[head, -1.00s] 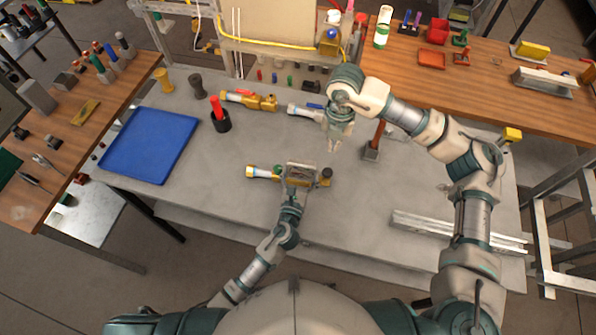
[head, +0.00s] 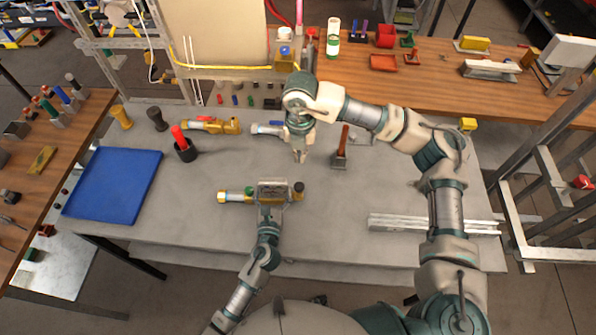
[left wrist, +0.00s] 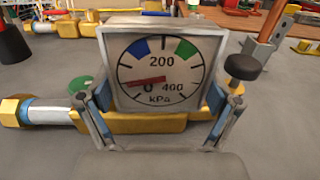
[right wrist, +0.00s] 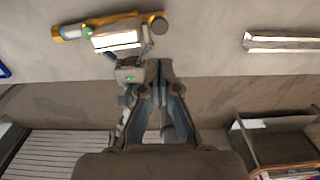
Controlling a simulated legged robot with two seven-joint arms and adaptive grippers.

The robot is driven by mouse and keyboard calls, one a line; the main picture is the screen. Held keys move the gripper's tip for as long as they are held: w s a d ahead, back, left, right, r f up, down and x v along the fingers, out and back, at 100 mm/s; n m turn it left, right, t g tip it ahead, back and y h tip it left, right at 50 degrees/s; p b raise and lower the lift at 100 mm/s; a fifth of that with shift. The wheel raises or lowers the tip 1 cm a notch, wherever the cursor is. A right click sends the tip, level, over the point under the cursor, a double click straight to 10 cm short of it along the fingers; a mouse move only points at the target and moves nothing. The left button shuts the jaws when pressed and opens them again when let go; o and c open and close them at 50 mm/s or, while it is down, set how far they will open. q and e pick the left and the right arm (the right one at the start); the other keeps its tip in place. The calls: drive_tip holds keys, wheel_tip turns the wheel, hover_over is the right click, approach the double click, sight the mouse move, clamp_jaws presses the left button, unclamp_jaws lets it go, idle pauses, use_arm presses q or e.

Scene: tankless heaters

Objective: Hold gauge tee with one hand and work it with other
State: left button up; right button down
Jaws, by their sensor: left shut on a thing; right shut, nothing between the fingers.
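The gauge tee is a brass pipe piece (head: 235,196) with a square dial and a black knob (head: 298,187) on its right end. In the left wrist view the white dial (left wrist: 162,70) reads near 0 kPa, with a red needle pointing left; a green round part (left wrist: 80,85) and the black knob (left wrist: 243,67) flank it. My right gripper (head: 299,158) is shut and empty, above the bench behind and right of the tee. The tee also shows in the right wrist view (right wrist: 75,31).
The grey bench (head: 330,225) is clear around the tee. A blue tray (head: 112,185) and a black cup with a red handle (head: 184,150) are on the left.

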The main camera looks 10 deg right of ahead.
sight(300, 186)
wheel_tip(300, 186, down, 14)
drive_tip(key=shift+r, duration=0.15)
idle(0.5)
drive_tip(key=shift+f, duration=1.25)
drive_tip(key=shift+s, duration=0.1)
wheel_tip(300, 186, up, 14)
drive_tip(key=shift+r, duration=0.15)
idle(1.5)
wheel_tip(300, 186, up, 2)
drive_tip(key=shift+r, duration=0.15)
